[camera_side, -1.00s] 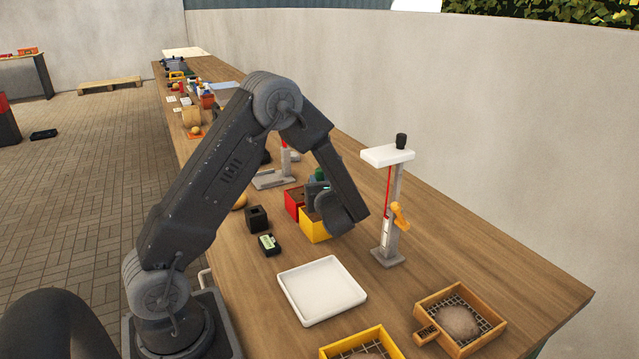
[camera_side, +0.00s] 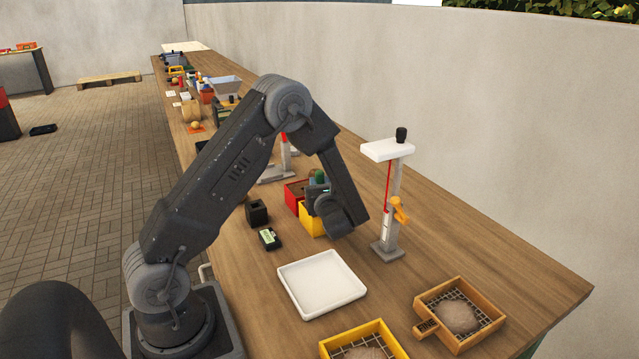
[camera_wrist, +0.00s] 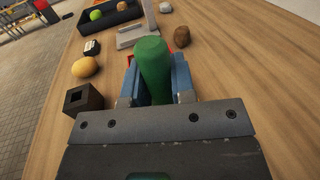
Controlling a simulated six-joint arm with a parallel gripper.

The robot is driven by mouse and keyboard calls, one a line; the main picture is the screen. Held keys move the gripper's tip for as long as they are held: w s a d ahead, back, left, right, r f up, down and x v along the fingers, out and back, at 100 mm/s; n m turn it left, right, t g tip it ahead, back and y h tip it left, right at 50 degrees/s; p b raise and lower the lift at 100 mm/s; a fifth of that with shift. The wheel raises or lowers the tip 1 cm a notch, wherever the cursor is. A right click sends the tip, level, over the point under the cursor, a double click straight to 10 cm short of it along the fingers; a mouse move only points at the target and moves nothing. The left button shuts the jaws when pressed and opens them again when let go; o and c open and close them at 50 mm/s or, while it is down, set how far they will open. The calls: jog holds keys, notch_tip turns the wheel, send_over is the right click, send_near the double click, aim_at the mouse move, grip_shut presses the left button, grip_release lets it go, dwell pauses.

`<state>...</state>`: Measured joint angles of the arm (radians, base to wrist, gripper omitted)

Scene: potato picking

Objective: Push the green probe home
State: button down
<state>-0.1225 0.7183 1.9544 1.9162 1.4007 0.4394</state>
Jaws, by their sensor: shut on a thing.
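The green probe (camera_wrist: 152,65) stands between the blue fingers of my gripper (camera_wrist: 155,85) in the wrist view, and the fingers are shut on its handle. In the side view my gripper (camera_side: 320,190) is over the red box (camera_side: 295,191) and the yellow box (camera_side: 312,220), and the probe's green top (camera_side: 320,176) shows just above it. The probe's lower end is hidden in both views, so I cannot tell how deep it sits or in which box.
A black square holder (camera_side: 257,211) and a small meter (camera_side: 269,239) are left of the boxes. A white tray (camera_side: 322,285) lies in front. A grey stand with a white top (camera_side: 388,150) rises to the right.

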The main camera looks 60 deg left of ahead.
jog(key=shift+f, duration=1)
jog(key=c, duration=0.9)
grip_release()
jog(key=shift+d, duration=0.1)
jog(key=v, duration=1.3)
jog(key=shift+s+d, duration=0.2)
jog(key=shift+d, duration=0.1)
jog(key=shift+r, duration=0.1)
